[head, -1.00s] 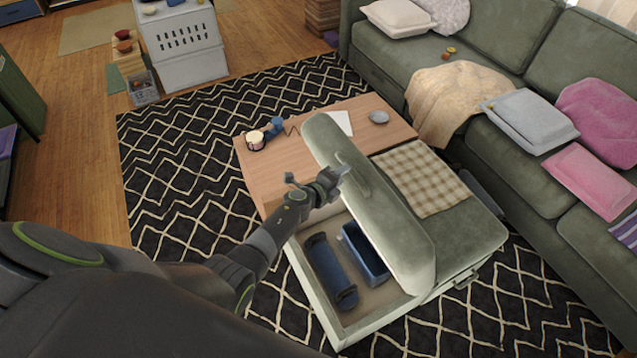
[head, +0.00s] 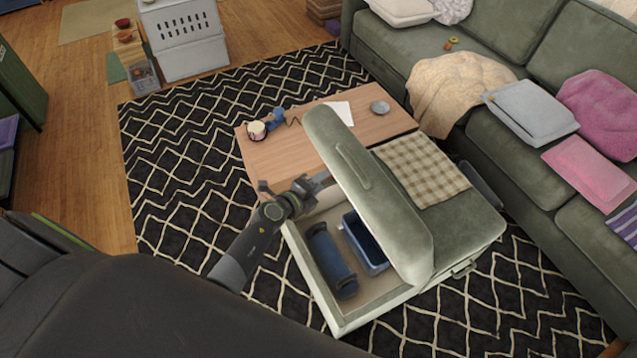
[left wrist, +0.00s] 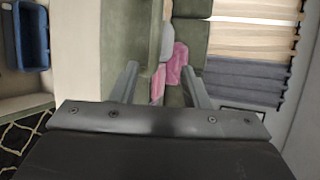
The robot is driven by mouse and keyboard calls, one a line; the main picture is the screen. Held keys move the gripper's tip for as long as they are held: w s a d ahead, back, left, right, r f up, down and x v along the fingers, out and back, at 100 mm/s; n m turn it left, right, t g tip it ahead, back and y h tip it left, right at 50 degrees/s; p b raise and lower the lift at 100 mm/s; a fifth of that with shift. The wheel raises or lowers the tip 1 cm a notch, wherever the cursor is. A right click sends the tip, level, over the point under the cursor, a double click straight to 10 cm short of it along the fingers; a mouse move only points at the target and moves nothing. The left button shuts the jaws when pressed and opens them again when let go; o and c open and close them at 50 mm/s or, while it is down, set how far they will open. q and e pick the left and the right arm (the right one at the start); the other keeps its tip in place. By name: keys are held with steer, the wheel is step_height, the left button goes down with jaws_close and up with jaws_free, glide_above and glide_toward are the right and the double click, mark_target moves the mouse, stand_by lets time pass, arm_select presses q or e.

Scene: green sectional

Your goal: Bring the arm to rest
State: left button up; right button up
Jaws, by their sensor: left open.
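My left gripper (head: 297,190) is open and empty in the head view, beside the left edge of the raised ottoman lid (head: 372,200). Its two fingers also show, spread apart with nothing between them, in the left wrist view (left wrist: 158,85). The green storage ottoman (head: 345,318) stands open under the tilted lid. Inside lie a dark blue roll (head: 328,258) and a blue bin (head: 378,262); the bin also shows at the left of the left wrist view (left wrist: 32,40). My right gripper is out of view.
A wooden coffee table (head: 285,160) with a mug (head: 256,130), paper and a small dish stands behind the ottoman. A checkered cloth (head: 420,175) lies on the ottoman's closed part. The green sofa (head: 505,135) lines the right. The patterned rug (head: 180,200) at left is clear.

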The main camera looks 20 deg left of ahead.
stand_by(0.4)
arm_select(q)
steer(key=s+a+f+n+g+y+b, duration=0.2)
steer(key=s+a+f+n+b, duration=0.2)
steer(key=s+f+n, duration=0.7)
steer(key=s+a+f+n+g+y+b, duration=0.3)
steer(key=s+f, duration=0.4)
steer(key=f, duration=1.1)
steer(key=s+f+n+g+b, duration=0.2)
steer(key=s+f, duration=0.4)
steer(key=s, duration=0.4)
steer(key=s+a+f+n+g+b, duration=0.1)
steer(key=s+f+n+g+b, duration=0.2)
steer(key=s, duration=0.7)
steer(key=s+a+f+n+g+b, duration=0.1)
steer(key=s+f+n, duration=0.3)
steer(key=s+f, duration=0.4)
steer(key=shift+s+f+n+g+b, duration=0.3)
steer(key=shift+s+g+b, duration=0.45)
steer(key=shift+s, duration=0.4)
